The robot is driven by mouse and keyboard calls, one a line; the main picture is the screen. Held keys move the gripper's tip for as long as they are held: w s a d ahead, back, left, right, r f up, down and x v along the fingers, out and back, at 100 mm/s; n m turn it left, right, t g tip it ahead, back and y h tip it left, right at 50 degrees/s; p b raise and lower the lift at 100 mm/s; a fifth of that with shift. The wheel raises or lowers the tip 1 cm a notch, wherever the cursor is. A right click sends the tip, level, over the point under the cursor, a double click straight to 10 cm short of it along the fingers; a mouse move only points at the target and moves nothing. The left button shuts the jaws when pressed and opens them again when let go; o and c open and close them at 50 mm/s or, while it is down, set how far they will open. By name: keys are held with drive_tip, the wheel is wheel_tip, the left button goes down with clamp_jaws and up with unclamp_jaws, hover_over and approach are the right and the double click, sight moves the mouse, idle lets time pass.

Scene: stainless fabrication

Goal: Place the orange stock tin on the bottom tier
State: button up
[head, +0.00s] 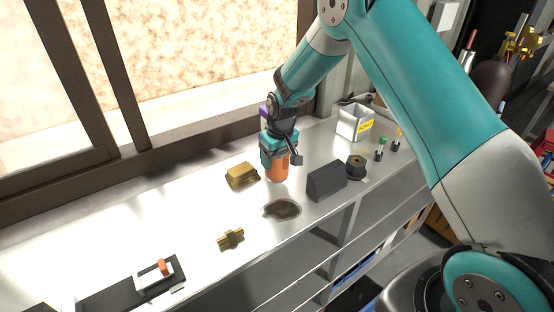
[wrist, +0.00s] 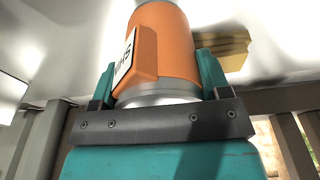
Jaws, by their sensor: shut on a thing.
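The orange stock tin (head: 277,168) is held in my gripper (head: 277,158) above the steel bench top. In the wrist view the orange tin (wrist: 160,45) fills the space between the two teal fingers of my gripper (wrist: 158,85); a white label with dark lettering shows on its left side. The tin looks upright in the head view. The bench (head: 185,215) has open shelves below its top, and a lower shelf (head: 290,270) shows under the front edge. The shelves are partly cut off by the frame and my arm.
A brass block (head: 242,176) lies left of the tin, and also shows in the wrist view (wrist: 232,50). A dark round patch (head: 282,209), a brass fitting (head: 231,238), a dark block (head: 326,181), a dark round piece (head: 355,167) and a labelled white bin (head: 354,122) are nearby.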

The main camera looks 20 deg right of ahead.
drive_tip(key=shift+f, duration=1.1)
drive_tip(key=shift+f, duration=0.15)
drive_tip(key=o, duration=1.2)
